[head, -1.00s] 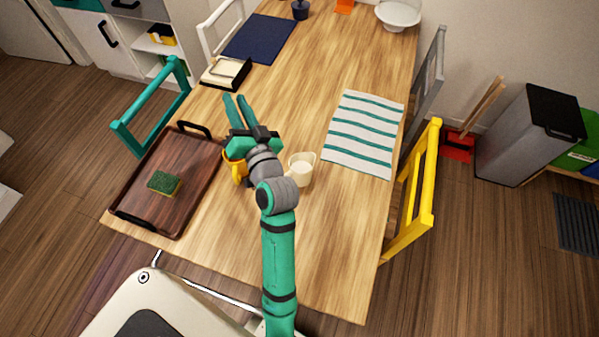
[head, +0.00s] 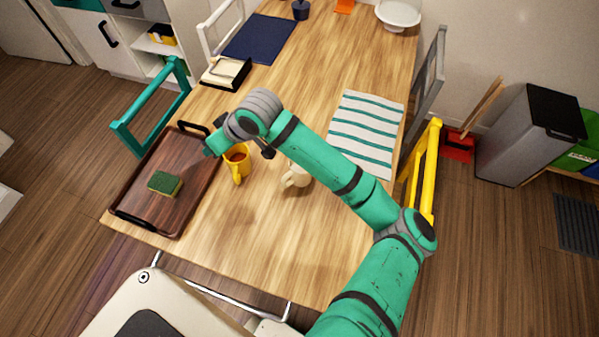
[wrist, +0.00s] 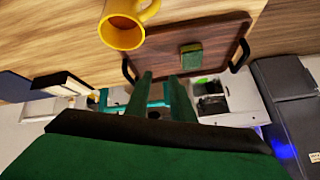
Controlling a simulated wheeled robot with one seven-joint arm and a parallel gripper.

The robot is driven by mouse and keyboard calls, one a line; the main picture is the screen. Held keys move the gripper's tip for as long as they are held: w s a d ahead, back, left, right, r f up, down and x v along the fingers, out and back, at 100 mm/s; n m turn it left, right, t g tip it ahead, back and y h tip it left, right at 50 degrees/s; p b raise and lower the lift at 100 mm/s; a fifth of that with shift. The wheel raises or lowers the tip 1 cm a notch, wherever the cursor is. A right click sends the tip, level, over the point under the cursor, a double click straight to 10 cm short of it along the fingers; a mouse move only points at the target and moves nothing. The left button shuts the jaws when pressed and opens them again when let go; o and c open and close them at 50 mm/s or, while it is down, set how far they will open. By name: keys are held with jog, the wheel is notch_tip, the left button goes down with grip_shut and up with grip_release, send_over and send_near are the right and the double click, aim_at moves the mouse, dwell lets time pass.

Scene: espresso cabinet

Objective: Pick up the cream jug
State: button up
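The cream jug (head: 297,177), a small off-white jug, stands on the wooden table (head: 275,235). My forearm covers part of it in the head view, and it does not show in the wrist view. A yellow mug (head: 237,162) with brown liquid stands to its left; it also shows in the wrist view (wrist: 122,32). My gripper (head: 211,145) is left of the jug, past the mug, near the tray's back edge, with its fingers mostly hidden in the head view. In the wrist view my gripper (wrist: 162,80) has its two fingers apart and nothing between them.
A dark wooden tray (head: 150,205) with a green sponge (head: 165,184) lies at the left. A striped cloth (head: 365,130) lies at the right. A black-and-cream holder (head: 226,73) and a blue mat (head: 258,38) are farther back. The table front is clear.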

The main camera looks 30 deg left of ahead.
jog(key=w+d+f+h, duration=0.4)
jog(key=d+h, duration=0.1)
jog(key=d, duration=0.4)
jog(key=t+h, duration=0.1)
jog(key=h, duration=0.2)
send_over(283, 183)
jog(key=shift+w+a+f, duration=0.25)
jog(key=shift+w+a, duration=0.05)
jog(key=shift+a, duration=0.1)
jog(key=shift+d+f, duration=0.15)
jog(key=shift+f, duration=5.25)
jog(key=shift+w, duration=0.1)
grip_shut()
